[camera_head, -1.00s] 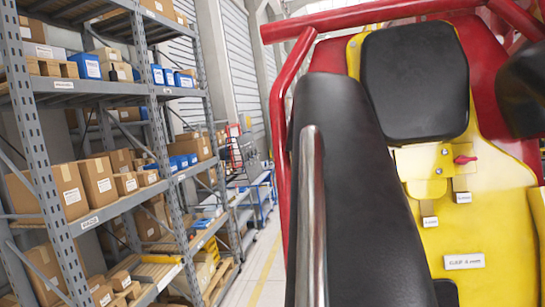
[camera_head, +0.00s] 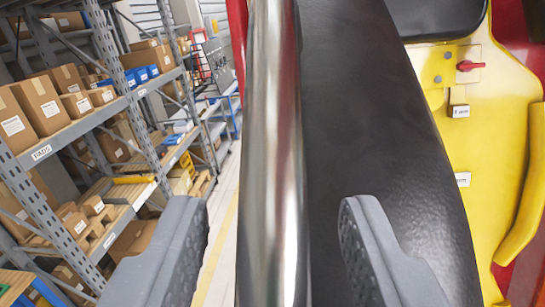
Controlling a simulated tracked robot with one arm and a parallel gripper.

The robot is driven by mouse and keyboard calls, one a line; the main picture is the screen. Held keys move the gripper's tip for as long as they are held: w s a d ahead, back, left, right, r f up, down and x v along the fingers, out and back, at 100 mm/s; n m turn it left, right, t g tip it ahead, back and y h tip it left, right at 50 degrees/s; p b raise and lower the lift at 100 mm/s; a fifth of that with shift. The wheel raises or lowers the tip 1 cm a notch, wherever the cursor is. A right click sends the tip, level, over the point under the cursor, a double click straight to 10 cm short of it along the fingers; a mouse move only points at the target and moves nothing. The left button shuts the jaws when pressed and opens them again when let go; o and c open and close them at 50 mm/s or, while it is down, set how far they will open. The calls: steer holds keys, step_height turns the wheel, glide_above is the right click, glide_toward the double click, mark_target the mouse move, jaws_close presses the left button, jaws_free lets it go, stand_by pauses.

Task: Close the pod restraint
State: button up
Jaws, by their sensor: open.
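The pod restraint shows as a black padded panel (camera_head: 375,130) with a shiny metal bar (camera_head: 272,150) running upright along its left edge. The bar fills the middle of the view, close to the camera. My gripper (camera_head: 268,225) is open, one grey finger to the left of the bar and the other to its right, in front of the black pad. I cannot tell whether either finger touches. The yellow pod shell (camera_head: 500,130) with a small red lever (camera_head: 469,66) is behind the pad at the right. A black headrest (camera_head: 445,15) is cut off at the top.
A grey shelf rack (camera_head: 110,110) with cardboard boxes (camera_head: 42,102) and blue bins stands along the left. A floor aisle with a yellow line (camera_head: 220,245) runs between rack and pod. A red frame part (camera_head: 238,40) rises left of the bar.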

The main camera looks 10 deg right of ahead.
steer(key=shift+w+d, duration=0.15)
steer(key=shift+w, duration=0.65)
steer(key=shift+s, duration=0.1)
jaws_close()
steer(key=shift+f, duration=0.1)
